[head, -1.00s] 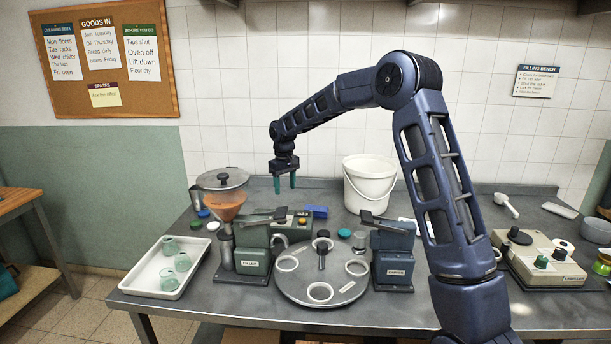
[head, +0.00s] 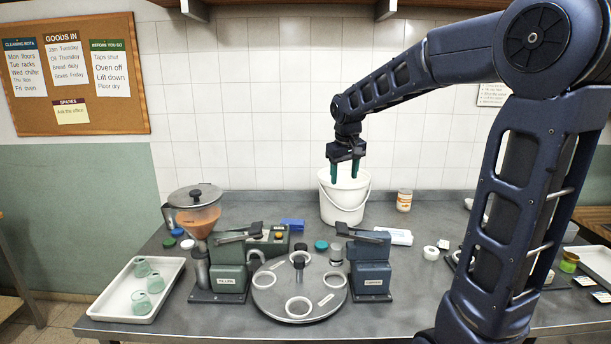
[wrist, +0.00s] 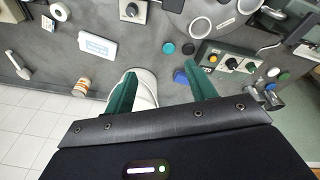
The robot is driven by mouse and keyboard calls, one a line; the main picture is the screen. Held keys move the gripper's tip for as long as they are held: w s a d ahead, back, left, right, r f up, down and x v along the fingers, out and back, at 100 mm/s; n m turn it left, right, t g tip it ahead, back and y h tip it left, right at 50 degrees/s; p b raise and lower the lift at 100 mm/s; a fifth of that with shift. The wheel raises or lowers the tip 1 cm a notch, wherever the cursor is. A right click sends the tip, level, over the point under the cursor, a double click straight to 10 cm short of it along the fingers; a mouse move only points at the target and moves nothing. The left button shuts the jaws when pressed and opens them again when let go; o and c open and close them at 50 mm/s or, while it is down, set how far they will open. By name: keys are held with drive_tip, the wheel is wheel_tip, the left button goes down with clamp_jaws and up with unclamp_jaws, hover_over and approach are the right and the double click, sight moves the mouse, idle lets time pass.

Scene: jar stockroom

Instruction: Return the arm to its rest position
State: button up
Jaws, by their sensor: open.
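My gripper (head: 344,172) hangs from my dark blue arm with its two green fingers pointing down. The fingers are apart and nothing is between them. In the head view it appears in front of or above the white bucket (head: 343,205) at the back of the bench. In the wrist view the spread fingers (wrist: 160,92) show over the bench, with the bucket (wrist: 146,88) partly hidden behind the left finger. My arm's elbow is high at the upper right of the head view.
The metal bench holds a filler (head: 222,268), a capper (head: 371,270) and a round turntable (head: 270,302). A white tray (head: 112,300) with glass jars is at the left, a steel pot (head: 180,197) behind. A small labelled jar (head: 404,201) stands right of the bucket. A shelf edge runs overhead.

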drive_tip(key=s+d+f+m+t, duration=0.1)
drive_tip(key=s+d+m, duration=0.1)
drive_tip(key=s+d, duration=0.6)
drive_tip(key=s+d+f+m+t, duration=0.1)
drive_tip(key=s+d+f+m, duration=0.1)
drive_tip(key=s+d, duration=0.6)
drive_tip(key=s, duration=0.7)
drive_tip(key=shift+f+m, duration=0.2)
drive_tip(key=shift+m, duration=0.2)
